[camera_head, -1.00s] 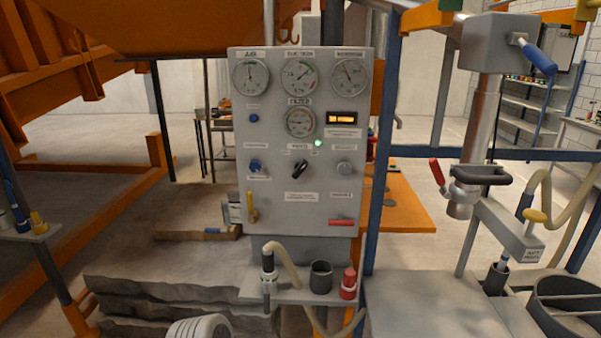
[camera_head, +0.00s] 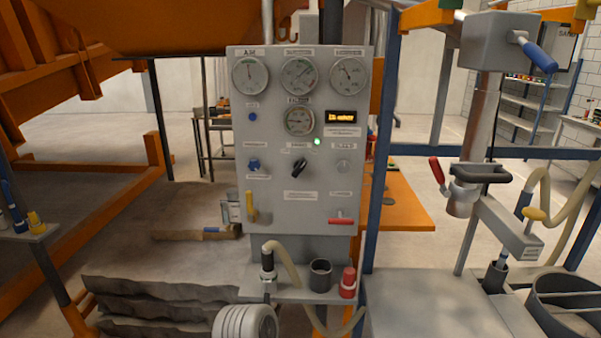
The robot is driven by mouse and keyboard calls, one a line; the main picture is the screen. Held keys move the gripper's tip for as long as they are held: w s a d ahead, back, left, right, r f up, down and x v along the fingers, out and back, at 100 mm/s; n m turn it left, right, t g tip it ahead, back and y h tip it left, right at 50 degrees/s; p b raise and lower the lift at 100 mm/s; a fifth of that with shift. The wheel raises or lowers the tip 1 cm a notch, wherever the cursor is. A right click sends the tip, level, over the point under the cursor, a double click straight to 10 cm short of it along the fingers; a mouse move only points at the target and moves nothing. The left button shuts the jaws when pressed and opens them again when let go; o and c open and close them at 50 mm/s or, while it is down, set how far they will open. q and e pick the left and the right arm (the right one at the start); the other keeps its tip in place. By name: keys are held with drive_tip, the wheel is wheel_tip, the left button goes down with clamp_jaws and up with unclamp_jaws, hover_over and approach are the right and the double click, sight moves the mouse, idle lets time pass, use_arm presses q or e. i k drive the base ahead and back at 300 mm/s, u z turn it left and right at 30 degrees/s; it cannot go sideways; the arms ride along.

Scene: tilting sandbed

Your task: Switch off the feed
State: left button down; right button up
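A grey control panel (camera_head: 318,212) stands upright in the middle. Its black rotary switch (camera_head: 300,167) sits at centre with its handle tilted up to the right. A green lamp (camera_head: 317,142) glows just above it. A blue knob (camera_head: 254,165) is to its left and a grey knob (camera_head: 343,166) to its right. A yellow lever (camera_head: 251,206) hangs down at lower left and a red lever (camera_head: 341,220) lies level at lower right. The small labels are too blurred to tell which control is the feed. Neither gripper shows.
Several round gauges (camera_head: 299,76) and a lit amber display (camera_head: 341,117) fill the panel's top. A shelf below holds a hose nozzle (camera_head: 268,265), a dark cup (camera_head: 320,275) and a red bottle (camera_head: 348,282). A blue post (camera_head: 383,160) stands close to the right.

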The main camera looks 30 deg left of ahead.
sight(299, 167)
drive_tip(key=i, duration=0.25)
drive_tip(key=u, duration=0.8)
